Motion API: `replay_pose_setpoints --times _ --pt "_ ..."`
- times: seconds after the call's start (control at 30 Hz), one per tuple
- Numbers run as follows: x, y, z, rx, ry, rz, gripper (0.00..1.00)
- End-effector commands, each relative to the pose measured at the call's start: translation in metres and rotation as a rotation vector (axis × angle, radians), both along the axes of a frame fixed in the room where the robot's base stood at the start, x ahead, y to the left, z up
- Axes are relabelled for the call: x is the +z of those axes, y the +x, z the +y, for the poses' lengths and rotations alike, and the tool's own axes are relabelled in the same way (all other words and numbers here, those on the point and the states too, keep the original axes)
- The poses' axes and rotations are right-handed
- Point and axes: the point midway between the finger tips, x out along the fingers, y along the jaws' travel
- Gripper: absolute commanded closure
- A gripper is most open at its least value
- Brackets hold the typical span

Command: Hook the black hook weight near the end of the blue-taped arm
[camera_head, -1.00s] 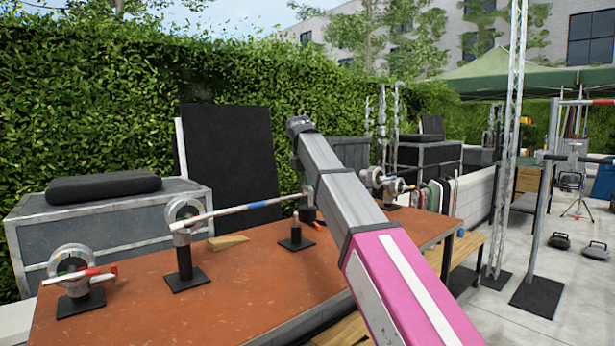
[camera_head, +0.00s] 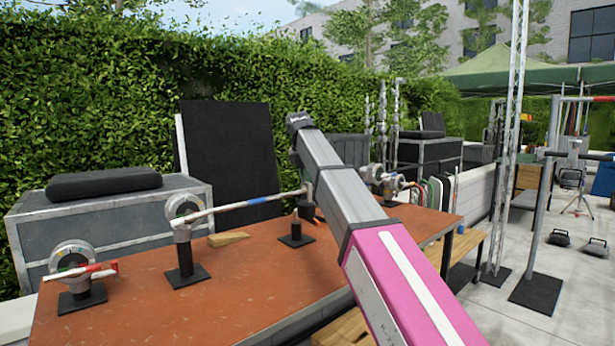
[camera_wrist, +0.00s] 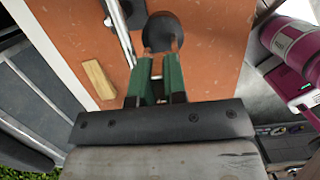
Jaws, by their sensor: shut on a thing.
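The blue-taped arm (camera_head: 250,203) is a thin pale rod reaching right from a round dial (camera_head: 184,208) on a black post. Its far end meets the outline of my own arm. A rod (camera_wrist: 119,35) runs just left of my gripper in the wrist view. My gripper (camera_wrist: 158,88) has green fingers and is shut on the black hook weight (camera_wrist: 162,33), whose dark round body shows beyond the fingertips. The hook is hidden, and I cannot tell whether it touches the rod. In the head view my arm hides the gripper.
A short black stand (camera_head: 296,238) is on the orange tabletop (camera_head: 255,265), near the rod's far end. A wooden wedge (camera_head: 228,239) lies beside the dial post. A second dial with a red-taped arm (camera_head: 82,271) stands at left. The front tabletop is clear.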

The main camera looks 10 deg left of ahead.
Motion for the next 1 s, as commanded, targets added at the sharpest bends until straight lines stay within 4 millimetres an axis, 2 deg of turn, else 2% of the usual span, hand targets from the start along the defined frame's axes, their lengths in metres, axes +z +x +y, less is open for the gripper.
replay_pose_setpoints --times 1.0 --pt "0.001 0.023 0.025 0.000 -0.001 -0.001 1.00"
